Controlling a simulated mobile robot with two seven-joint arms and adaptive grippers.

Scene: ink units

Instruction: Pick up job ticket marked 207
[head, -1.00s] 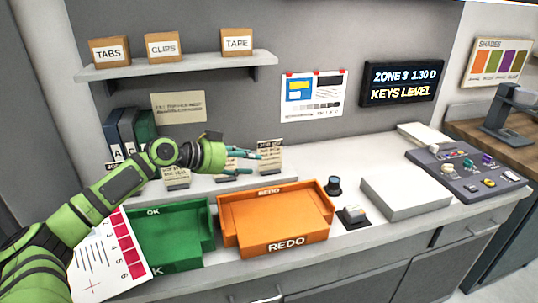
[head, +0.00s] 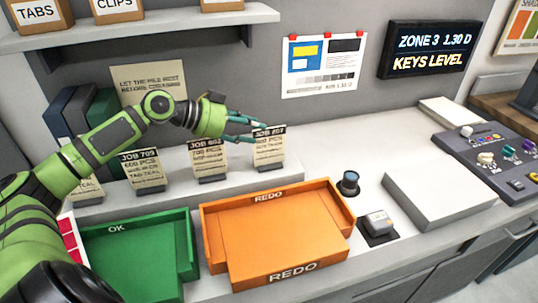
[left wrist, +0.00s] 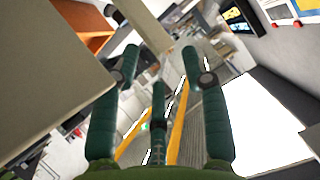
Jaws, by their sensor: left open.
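The job ticket marked 207 (head: 270,153) is a cream card with a dark header, upright in a small dark holder at the right end of the raised ledge. My left gripper (head: 258,132) reaches in from the left, its teal fingers open and apart, with the tips at the ticket's upper left edge. In the left wrist view the open fingers (left wrist: 158,62) have no card between them. A plain beige surface fills the left of that view; I cannot tell whether it is the ticket. Contact is unclear. My right gripper is not in view.
Similar tickets, JOB 602 (head: 208,160) and JOB 709 (head: 143,172), stand to the left on the ledge (head: 235,187). An orange REDO tray (head: 275,235) and a green OK tray (head: 140,255) lie in front. A shelf (head: 130,30) hangs above.

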